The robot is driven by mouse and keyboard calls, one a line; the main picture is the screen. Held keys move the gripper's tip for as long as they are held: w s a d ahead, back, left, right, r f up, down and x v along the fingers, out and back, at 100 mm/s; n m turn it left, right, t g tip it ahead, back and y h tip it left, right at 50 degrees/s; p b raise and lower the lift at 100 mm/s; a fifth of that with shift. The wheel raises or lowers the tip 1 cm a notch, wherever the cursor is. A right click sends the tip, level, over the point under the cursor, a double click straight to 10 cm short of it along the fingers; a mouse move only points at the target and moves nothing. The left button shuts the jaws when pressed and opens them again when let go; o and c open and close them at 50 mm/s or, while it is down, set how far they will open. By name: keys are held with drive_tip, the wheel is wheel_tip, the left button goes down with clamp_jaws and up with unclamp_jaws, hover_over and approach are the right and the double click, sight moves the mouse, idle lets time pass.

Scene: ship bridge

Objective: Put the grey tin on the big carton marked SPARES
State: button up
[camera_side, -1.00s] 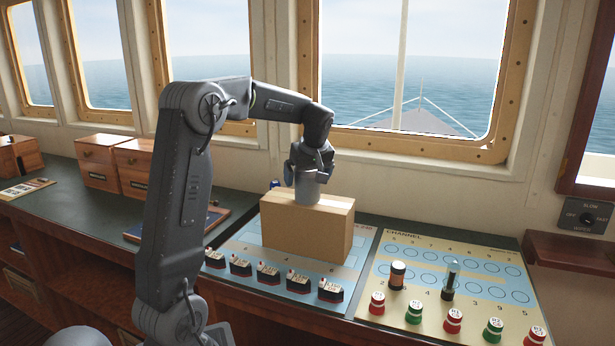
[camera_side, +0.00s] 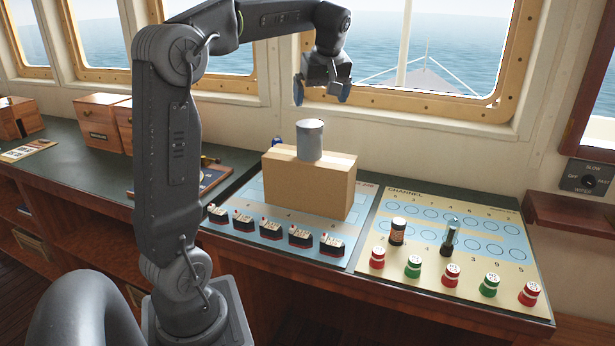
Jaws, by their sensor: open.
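The grey tin (camera_side: 310,141) stands upright on top of the big brown carton (camera_side: 305,188), a little right of its middle. No SPARES marking shows on the carton's visible faces. The carton rests on a blue chart panel on the counter. My gripper (camera_side: 322,98) is open and empty above the tin, with a clear gap between its fingertips and the tin's top.
Several small dark blocks (camera_side: 272,231) line the front of the blue panel. The CHANNEL board (camera_side: 405,262) to the right holds red and green buoys, an orange-black jar (camera_side: 397,231) and a glass tube (camera_side: 449,237). Wooden boxes (camera_side: 100,122) stand at left; windows are behind.

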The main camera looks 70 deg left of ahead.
drive_tip(key=s+d+f+m+t+h, duration=0.1)
drive_tip(key=s+d+m, duration=0.1)
drive_tip(key=d+m, duration=0.35)
drive_tip(key=s+d+f+m+t, duration=0.1)
drive_tip(key=s+d+m+t, duration=0.1)
drive_tip(key=d, duration=0.7)
drive_tip(key=s+d+f+m+t+h, duration=0.2)
drive_tip(key=s+d+f+m+h, duration=0.1)
drive_tip(key=s+d+f+m, duration=0.6)
drive_tip(key=s+d, duration=0.2)
drive_tip(key=d, duration=0.1)
drive_tip(key=shift+s+d+f, duration=0.15)
drive_tip(key=shift+d+f, duration=0.1)
drive_tip(key=shift+f, duration=0.05)
